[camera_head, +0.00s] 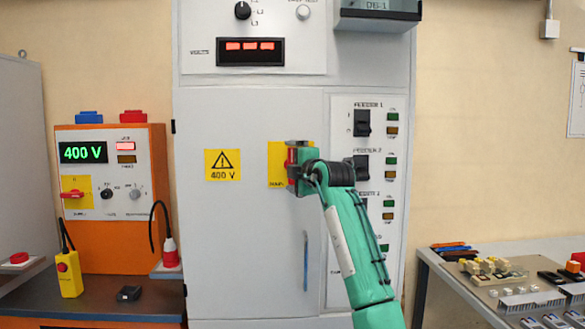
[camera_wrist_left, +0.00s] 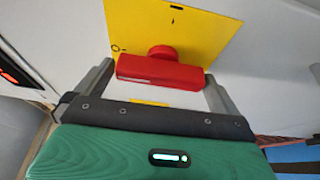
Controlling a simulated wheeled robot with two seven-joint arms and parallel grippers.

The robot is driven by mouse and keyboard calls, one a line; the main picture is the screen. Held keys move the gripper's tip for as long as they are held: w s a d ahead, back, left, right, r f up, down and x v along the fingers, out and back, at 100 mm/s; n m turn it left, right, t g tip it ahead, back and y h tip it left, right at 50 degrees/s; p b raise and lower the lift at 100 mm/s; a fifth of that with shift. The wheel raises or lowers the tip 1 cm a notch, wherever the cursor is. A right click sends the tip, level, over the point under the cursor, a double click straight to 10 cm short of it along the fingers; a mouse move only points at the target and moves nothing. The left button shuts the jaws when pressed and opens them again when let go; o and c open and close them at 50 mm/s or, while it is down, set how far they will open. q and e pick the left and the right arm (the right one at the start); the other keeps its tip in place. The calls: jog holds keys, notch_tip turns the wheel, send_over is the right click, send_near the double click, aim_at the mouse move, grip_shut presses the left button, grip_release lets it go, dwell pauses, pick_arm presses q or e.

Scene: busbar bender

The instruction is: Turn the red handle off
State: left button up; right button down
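The red handle (camera_wrist_left: 160,72) sits on a yellow plate (camera_wrist_left: 190,25) on the grey cabinet door. In the left wrist view it lies across the picture between my two fingers, with one finger near each end. I cannot tell whether the fingers touch it. My left gripper (camera_wrist_left: 160,80) is open around the handle. In the head view my left gripper (camera_head: 297,165) covers most of the yellow plate (camera_head: 275,165), and only a little of the red handle (camera_head: 291,157) shows. My right gripper is not in view.
Another red handle (camera_head: 73,194) is on the orange box (camera_head: 110,245) at left. Feeder switches (camera_head: 362,123) line the cabinet's right panel, partly behind my arm. A vertical door handle (camera_head: 306,262) is below. A table (camera_head: 440,262) with parts stands at right.

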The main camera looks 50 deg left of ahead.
pick_arm(q)
jog(key=b+v, duration=0.1)
jog(key=v, duration=1.2)
jog(key=shift+d+b, duration=0.35)
jog(key=shift+b, duration=0.05)
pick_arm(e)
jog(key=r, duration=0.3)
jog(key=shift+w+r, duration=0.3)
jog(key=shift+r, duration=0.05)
pick_arm(q)
jog(key=shift+s, duration=0.1)
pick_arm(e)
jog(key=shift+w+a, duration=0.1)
